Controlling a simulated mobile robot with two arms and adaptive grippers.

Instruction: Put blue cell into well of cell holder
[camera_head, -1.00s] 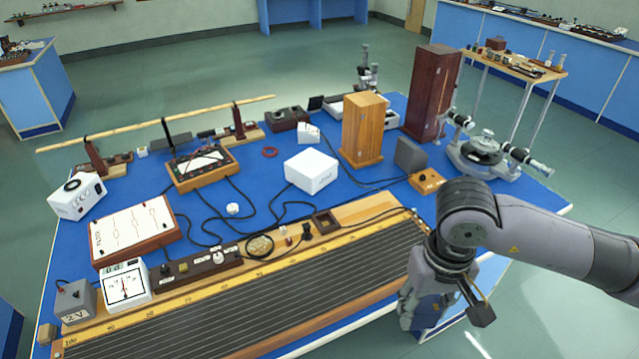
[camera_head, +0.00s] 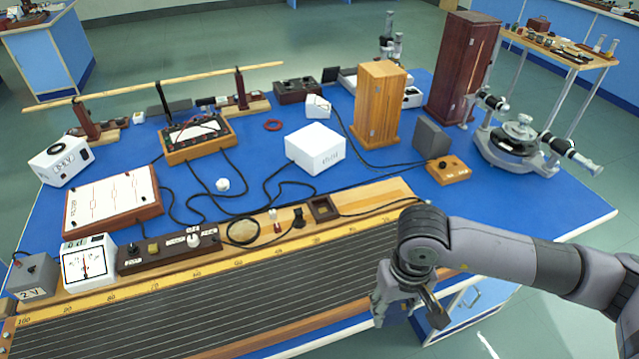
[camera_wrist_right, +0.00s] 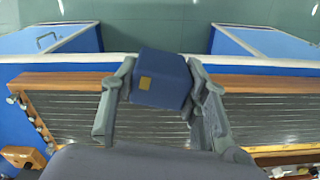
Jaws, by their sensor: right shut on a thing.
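The blue cell (camera_wrist_right: 160,80) is a dark blue block with a small tan square on one face. In the right wrist view my right gripper (camera_wrist_right: 162,88) is shut on it, one finger on each side. The cell is above the front edge of the long striped board. A small wooden frame with a dark square well (camera_head: 323,208), which looks like the cell holder, sits on the board's back strip, left of and behind the gripper. My left gripper is not in view.
The striped board (camera_head: 200,300) lies along the table's front. A white box (camera_head: 315,148), a wooden cabinet (camera_head: 378,105) and a spectrometer (camera_head: 520,140) stand behind. A small orange box (camera_head: 447,170) is near the arm. Cables lie across the blue table.

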